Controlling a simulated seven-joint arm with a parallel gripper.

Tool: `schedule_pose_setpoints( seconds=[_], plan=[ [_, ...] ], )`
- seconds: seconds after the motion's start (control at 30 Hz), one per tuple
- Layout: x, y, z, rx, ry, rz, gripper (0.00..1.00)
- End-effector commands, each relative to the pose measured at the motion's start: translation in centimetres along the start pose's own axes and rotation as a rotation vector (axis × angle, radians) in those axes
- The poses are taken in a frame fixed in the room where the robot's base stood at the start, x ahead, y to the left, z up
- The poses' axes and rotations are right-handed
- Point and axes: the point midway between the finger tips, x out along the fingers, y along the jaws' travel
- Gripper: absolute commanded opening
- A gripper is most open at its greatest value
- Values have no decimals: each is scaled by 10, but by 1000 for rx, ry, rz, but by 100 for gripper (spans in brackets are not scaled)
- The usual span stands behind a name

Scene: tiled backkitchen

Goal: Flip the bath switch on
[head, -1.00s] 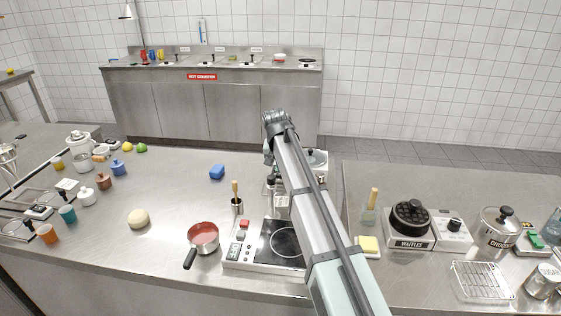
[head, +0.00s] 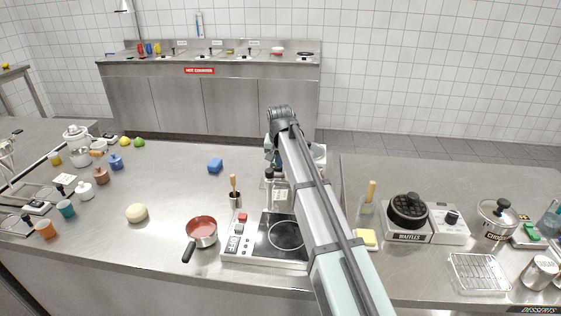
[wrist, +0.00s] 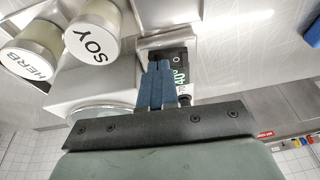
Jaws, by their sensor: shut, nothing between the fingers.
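In the head view the pale bath unit (head: 319,153) is mostly behind my arm, and the fingers are hidden.
In the wrist view, jars labelled SOY (wrist: 91,35) and HERB (wrist: 33,48) stand close beside the fingers. In the head view a hotplate (head: 284,236), a red pan (head: 202,230) and a waffle maker (head: 408,212) stand nearer the front. The counter left of the blue sponge (head: 215,165) is fairly open.

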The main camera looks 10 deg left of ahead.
Motion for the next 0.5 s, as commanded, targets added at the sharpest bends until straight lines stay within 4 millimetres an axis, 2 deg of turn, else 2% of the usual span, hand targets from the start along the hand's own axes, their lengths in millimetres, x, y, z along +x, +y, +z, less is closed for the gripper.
schedule_pose_setpoints(
  seconds=[0.23, 0.5],
  plan=[
    [-2, -10, -1, -1, 0, 0, 0],
    [-2, -11, 0, 0, 0, 1, 0]
  ],
)
